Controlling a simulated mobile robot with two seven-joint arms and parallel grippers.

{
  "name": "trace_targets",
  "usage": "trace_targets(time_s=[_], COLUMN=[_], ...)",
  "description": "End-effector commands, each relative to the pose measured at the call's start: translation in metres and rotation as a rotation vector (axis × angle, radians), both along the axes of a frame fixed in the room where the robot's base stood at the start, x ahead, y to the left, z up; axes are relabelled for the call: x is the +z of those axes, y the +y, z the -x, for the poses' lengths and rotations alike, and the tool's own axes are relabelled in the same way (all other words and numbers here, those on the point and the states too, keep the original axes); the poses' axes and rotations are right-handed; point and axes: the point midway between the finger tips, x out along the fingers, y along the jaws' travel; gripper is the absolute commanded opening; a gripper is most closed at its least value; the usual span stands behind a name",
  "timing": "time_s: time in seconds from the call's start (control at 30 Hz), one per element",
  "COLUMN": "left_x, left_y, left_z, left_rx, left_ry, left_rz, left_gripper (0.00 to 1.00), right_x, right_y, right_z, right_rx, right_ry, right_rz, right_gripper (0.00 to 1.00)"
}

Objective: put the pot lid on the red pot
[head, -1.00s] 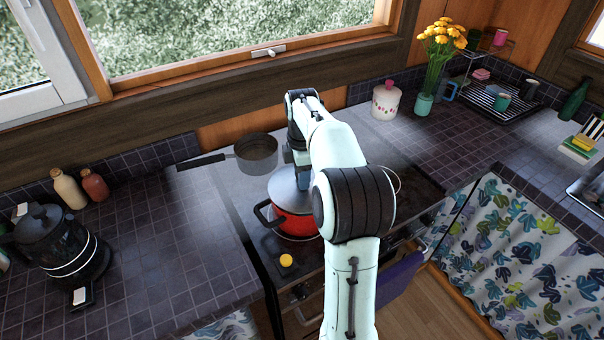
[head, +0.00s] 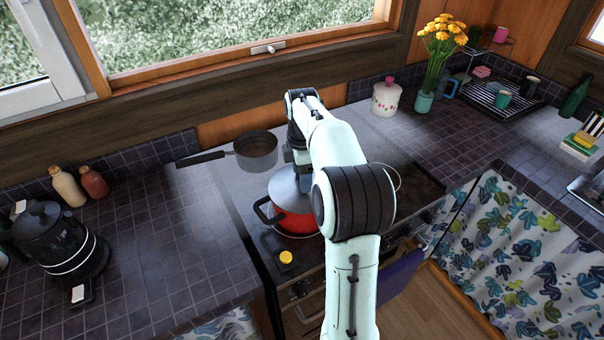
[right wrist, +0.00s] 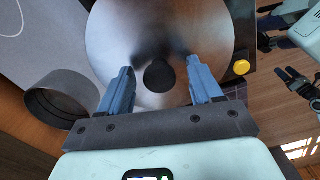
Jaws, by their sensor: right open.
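The grey metal pot lid (head: 284,186) lies over the top of the red pot (head: 292,223) on the stove, and looks level with its rim. One dark pot handle sticks out to the left. In the right wrist view the lid (right wrist: 110,35) fills the upper middle, with its round black knob (right wrist: 159,76) facing the camera. My right gripper (right wrist: 160,82) is open, with its blue fingers on either side of the knob and gaps between. My arm hides the right part of lid and pot in the head view.
A dark saucepan (head: 256,150) stands behind the pot on the left. A yellow stove knob (head: 286,257) is in front. A white canister (head: 386,99) stands back right. A black kettle (head: 55,245) stands far left. The tiled counter (head: 170,250) between kettle and stove is clear.

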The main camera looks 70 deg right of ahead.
Motion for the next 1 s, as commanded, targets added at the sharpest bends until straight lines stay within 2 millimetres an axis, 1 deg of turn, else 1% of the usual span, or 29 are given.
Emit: trace_targets(time_s=[0.17, 0.4, 0.5, 0.6, 0.7, 0.8, 1.0], left_x=[0.006, 0.022, 0.029, 0.034, 0.037, 0.039, 0.038], left_y=[0.0, 0.0, 0.0, 0.0, 0.0, 0.0, 0.0], left_z=[-0.004, -0.016, -0.022, -0.027, -0.03, -0.031, -0.031], left_rx=[0.0, 0.0, 0.0, 0.0, 0.0, 0.0, 0.0], left_ry=[-0.005, -0.019, -0.025, -0.03, -0.034, -0.036, -0.035], left_rz=[0.001, 0.0, 0.0, 0.001, 0.001, 0.0, 0.0], left_gripper=[0.87, 0.87, 0.87, 0.87, 0.87, 0.87, 0.87], right_x=[0.026, 0.083, 0.103, 0.118, 0.128, 0.132, 0.132], right_y=[0.0, 0.0, -0.001, 0.0, 0.0, 0.0, 0.0], right_z=[-0.001, -0.002, -0.002, -0.002, -0.001, -0.001, 0.0], right_rx=[0.002, 0.002, 0.001, 0.001, 0.001, 0.0, 0.0], right_ry=[-0.004, -0.006, -0.006, -0.006, -0.005, -0.003, -0.001], right_rz=[0.004, 0.005, 0.005, 0.003, 0.003, 0.002, 0.001], right_gripper=[0.65, 0.65, 0.65, 0.65, 0.65, 0.65, 0.65])
